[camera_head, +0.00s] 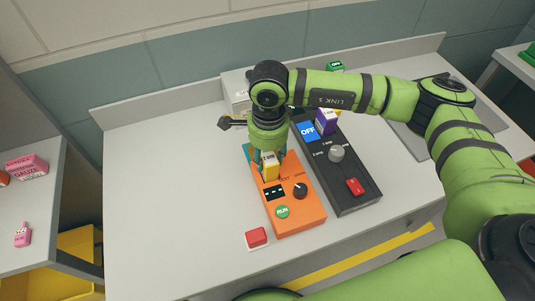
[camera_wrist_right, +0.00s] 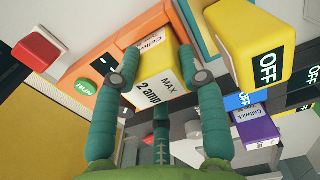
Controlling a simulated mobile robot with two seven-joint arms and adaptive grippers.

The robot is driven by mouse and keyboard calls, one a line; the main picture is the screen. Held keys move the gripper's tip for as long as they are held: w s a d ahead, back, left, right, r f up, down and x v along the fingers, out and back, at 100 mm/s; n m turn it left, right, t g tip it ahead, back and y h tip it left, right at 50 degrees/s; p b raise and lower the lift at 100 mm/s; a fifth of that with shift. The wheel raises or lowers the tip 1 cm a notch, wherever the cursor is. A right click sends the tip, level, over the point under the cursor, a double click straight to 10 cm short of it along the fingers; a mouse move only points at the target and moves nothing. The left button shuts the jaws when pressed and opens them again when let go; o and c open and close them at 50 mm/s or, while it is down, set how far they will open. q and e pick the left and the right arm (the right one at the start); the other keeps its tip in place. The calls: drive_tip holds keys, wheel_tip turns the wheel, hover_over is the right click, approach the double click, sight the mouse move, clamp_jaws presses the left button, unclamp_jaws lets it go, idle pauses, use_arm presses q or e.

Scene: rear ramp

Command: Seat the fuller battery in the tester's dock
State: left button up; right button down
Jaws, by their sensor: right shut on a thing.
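The orange tester (camera_head: 297,212) lies on the worktop with a dark display, a black knob and a green RUN button (camera_head: 282,212). My right gripper (camera_head: 268,152) points down over the tester's far end, shut on a yellow battery (camera_head: 269,168). The battery also shows in the right wrist view (camera_wrist_right: 158,82), between the fingers (camera_wrist_right: 160,75), with "2 amp MAX" lettering. Its lower end is hidden, so I cannot tell whether it sits in the dock. A purple battery (camera_head: 326,121) stands in the black unit beside the tester. My left gripper is out of view.
The black unit (camera_head: 345,185) has a blue OFF display, a grey knob and a red switch. A red button block (camera_head: 256,237) sits near the front edge. A yellow block marked OFF (camera_wrist_right: 250,45) shows in the wrist view. The worktop's left side is clear.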

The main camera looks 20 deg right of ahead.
drive_tip(key=shift+f, duration=0.1)
idle(0.3)
drive_tip(key=c, duration=0.6)
unclamp_jaws()
drive_tip(key=shift+c, duration=0.2)
